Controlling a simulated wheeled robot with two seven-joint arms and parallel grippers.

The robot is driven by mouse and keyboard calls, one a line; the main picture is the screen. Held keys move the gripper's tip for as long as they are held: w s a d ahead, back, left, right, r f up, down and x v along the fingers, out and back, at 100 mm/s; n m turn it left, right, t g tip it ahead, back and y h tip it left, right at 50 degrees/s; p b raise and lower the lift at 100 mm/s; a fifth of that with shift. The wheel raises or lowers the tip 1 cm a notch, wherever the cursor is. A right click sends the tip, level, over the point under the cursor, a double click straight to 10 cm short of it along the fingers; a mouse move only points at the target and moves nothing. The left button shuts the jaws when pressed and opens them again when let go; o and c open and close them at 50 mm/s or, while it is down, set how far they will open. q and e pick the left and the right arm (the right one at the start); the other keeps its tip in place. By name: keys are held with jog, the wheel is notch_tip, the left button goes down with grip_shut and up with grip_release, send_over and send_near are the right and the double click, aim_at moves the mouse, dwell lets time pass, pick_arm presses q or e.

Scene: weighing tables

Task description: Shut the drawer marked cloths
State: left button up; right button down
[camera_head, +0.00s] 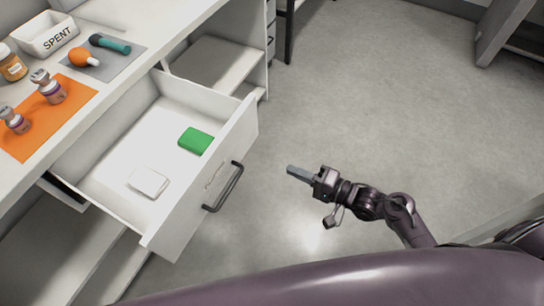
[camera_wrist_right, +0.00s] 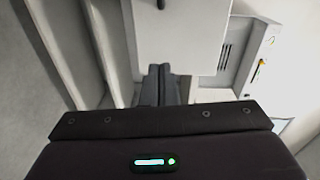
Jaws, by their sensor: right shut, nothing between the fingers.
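An open drawer (camera_head: 245,140) is pulled out from under the white counter. Inside lie a green folded piece (camera_head: 196,141) and a white folded piece (camera_head: 148,181), which look like cloths. A dark bar handle (camera_head: 224,187) is on its front, beside a small marking too small to read. My right gripper (camera_head: 290,170) is shut and empty, in front of the drawer and to the right of the handle, apart from it. In the right wrist view its fingers (camera_wrist_right: 160,72) point toward a pale panel (camera_wrist_right: 175,40), probably the drawer front. My left gripper is not in view.
Open shelves (camera_head: 210,62) flank the drawer. The floor (camera_head: 390,110) to the right is clear.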

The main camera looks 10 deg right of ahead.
jog(key=r, duration=0.2)
jog(key=y, duration=0.1)
send_near(238, 145)
jog(key=x, duration=0.7)
jog(key=shift+d+f, duration=0.1)
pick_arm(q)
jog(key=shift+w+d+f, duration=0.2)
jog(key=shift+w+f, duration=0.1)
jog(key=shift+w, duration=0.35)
